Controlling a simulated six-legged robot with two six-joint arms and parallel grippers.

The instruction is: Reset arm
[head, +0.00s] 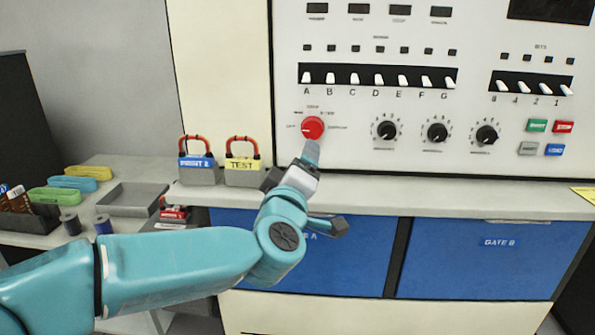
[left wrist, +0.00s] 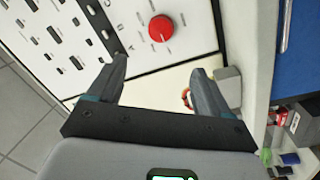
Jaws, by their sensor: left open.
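My left gripper (head: 311,152) is in front of the white control panel, just below the red knob (head: 313,127). In the left wrist view the two fingers of my left gripper (left wrist: 160,85) are spread apart with nothing between them. The red knob (left wrist: 161,28) shows beyond the fingertips there, apart from them. My left arm (head: 180,265) reaches in from the lower left of the head view. My right gripper is in neither view.
The panel has a row of white switches (head: 380,78) and black dials (head: 437,132). Padlock-like blocks labelled PRINT 2 (head: 197,163) and TEST (head: 243,164) stand on the ledge left of my gripper. A grey tray (head: 133,198) and spools (head: 103,224) sit farther left. Blue gates (head: 500,258) are below.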

